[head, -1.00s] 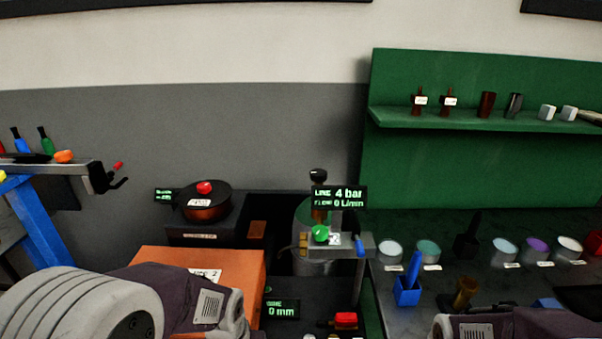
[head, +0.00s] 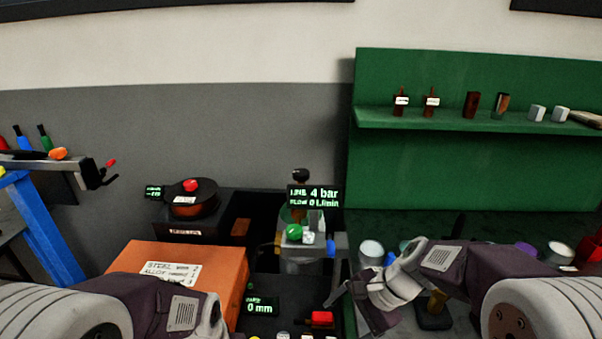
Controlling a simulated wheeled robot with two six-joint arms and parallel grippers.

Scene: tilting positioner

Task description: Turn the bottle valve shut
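The gas bottle (head: 303,266) stands in a dark recess at the centre, partly hidden by its fittings and a display. A black knob (head: 300,175) sits at the top, above the display (head: 313,196), which reads LINE 4 bar, FLOW 0 L/min.
An orange box (head: 185,262) with a label stands left of the bottle. Behind it is a dark unit with a round red-knobbed pot (head: 192,198). A green shelf (head: 470,120) and a bench with several cups stand at right. A red part (head: 321,318) is at the bottom.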

